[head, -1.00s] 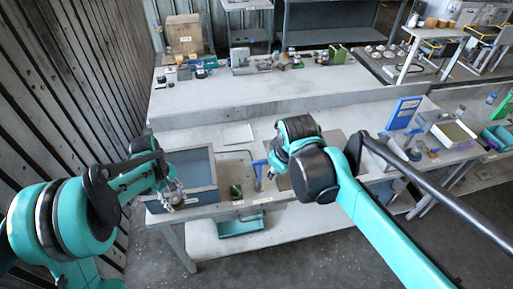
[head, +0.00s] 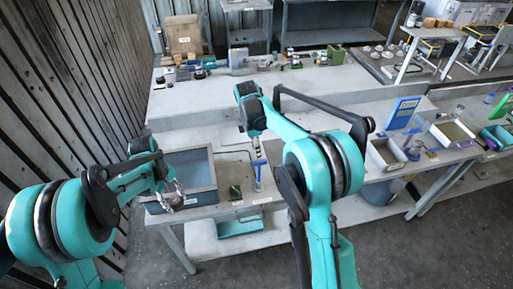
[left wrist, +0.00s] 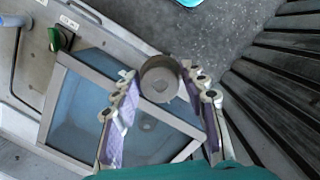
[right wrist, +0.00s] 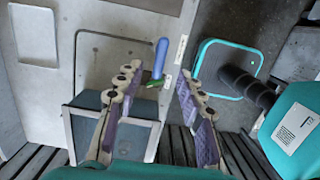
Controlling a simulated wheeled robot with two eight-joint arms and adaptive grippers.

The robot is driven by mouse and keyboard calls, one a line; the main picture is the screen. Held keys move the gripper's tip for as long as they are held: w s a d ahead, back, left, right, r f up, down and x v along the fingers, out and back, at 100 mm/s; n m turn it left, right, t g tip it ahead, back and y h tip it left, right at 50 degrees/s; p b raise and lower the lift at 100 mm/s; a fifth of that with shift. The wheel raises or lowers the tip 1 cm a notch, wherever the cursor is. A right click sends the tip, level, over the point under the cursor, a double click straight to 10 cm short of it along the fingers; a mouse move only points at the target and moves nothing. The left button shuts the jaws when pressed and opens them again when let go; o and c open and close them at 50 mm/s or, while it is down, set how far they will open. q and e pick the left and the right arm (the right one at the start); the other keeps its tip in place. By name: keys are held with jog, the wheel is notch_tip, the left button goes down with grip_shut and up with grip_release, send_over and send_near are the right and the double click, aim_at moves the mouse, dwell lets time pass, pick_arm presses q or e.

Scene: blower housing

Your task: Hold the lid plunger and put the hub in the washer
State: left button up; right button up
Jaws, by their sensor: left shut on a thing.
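The washer is an open grey tub with a blue inside; its rim (head: 213,165) shows at the left of the bench, and its wall also shows in the left wrist view (left wrist: 52,105). My left gripper (head: 172,196) is at the washer's front left. In the left wrist view it is shut on the hub (left wrist: 160,78), a round grey-brown part between the fingertips. The lid plunger (head: 257,172), with an upright blue handle, stands right of the washer. My right gripper (right wrist: 158,78) is open above it, with the blue handle (right wrist: 160,58) appearing between the fingertips, contact unclear.
A small green part (head: 235,192) sits between washer and plunger. A teal tray (head: 240,228) is below the bench's front edge. A blue panel (head: 403,112) and open bins (head: 386,153) stand farther right. Slatted wall (head: 70,90) bounds the left.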

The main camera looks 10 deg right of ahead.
aim_at(260, 165)
jog(key=f, duration=0.4)
jog(key=d+f, duration=0.1)
jog(key=f, duration=0.6)
jog(key=shift+d+f, duration=0.2)
jog(key=shift+f, duration=0.1)
grip_shut()
